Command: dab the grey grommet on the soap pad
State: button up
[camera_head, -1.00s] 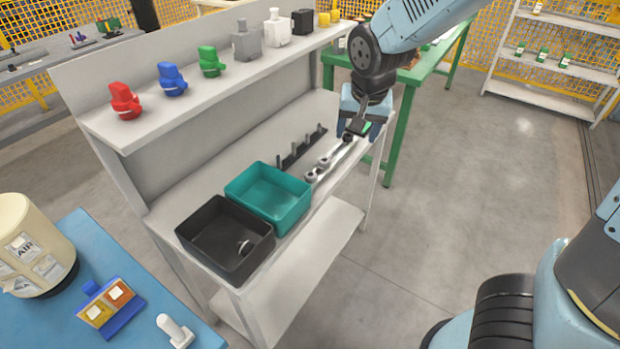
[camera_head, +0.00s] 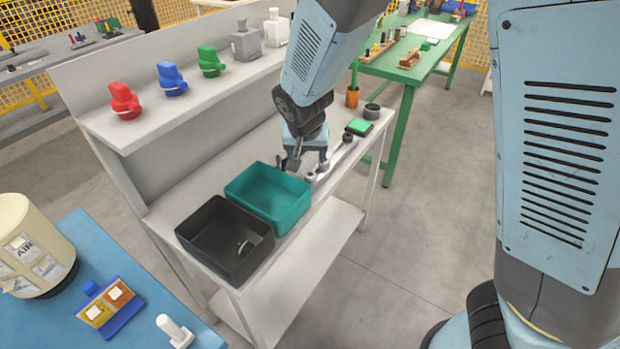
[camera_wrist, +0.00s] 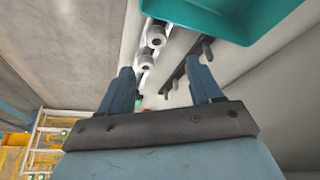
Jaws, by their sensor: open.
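Small ring-shaped grommets stand in a row along the bench's front edge. A light grey one (camera_head: 310,177) is close to my gripper (camera_head: 305,166) in the head view, and a dark one (camera_head: 347,138) stands farther back. In the wrist view, two grey grommets, a nearer one (camera_wrist: 146,61) and another (camera_wrist: 156,37), show beyond and between the fingers. My gripper (camera_wrist: 161,70) is open, with nothing seen between its fingers. The green soap pad (camera_head: 360,127) lies on a dark base toward the bench's far end, apart from my gripper.
A teal bin (camera_head: 268,196) and a black bin (camera_head: 226,238) stand at the near end of the bench. An orange cup (camera_head: 352,97) and a dark round dish (camera_head: 372,111) stand near the pad. A raised shelf (camera_head: 150,115) with coloured fittings runs behind.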

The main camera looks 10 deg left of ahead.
aim_at(310, 172)
jog(key=shift+d+x, duration=0.15)
jog(key=shift+x, duration=2.45)
jog(key=shift+d+x, duration=0.1)
jog(key=shift+x, duration=2.45)
jog(key=shift+s, duration=0.1)
jog(key=c, duration=1.1)
